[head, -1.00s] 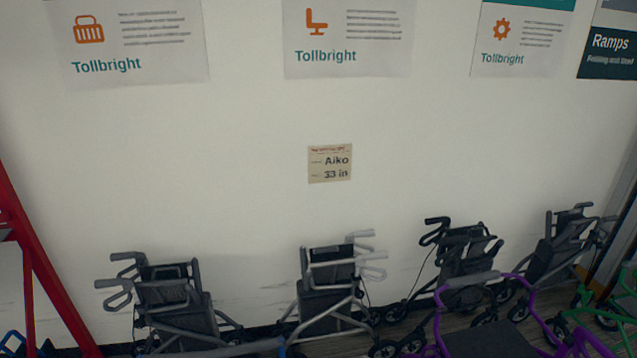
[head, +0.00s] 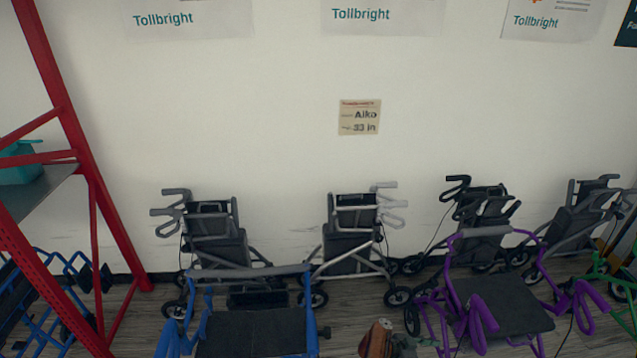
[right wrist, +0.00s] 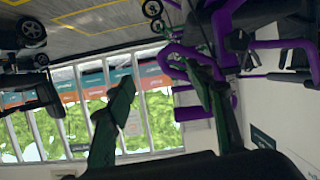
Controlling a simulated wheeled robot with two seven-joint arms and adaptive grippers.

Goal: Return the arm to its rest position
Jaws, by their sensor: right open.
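My right gripper (right wrist: 163,75) shows in the right wrist view. Its two dark green fingers stand apart with nothing between them. Purple walker tubing (right wrist: 195,72) is behind and beside the right finger; I cannot tell if they touch. My left gripper is in neither current view. No arm of mine is clearly visible in the head view. A small brown object (head: 377,340) is cut off by the bottom edge there, and I cannot tell what it is.
A blue walker (head: 313,310) and a purple walker (head: 548,262) stand in front. Folded grey walkers (head: 350,240) line the wall, below a paper note (head: 360,117). A red-framed shelf (head: 60,95) stands at left. Some wooden floor shows between the walkers.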

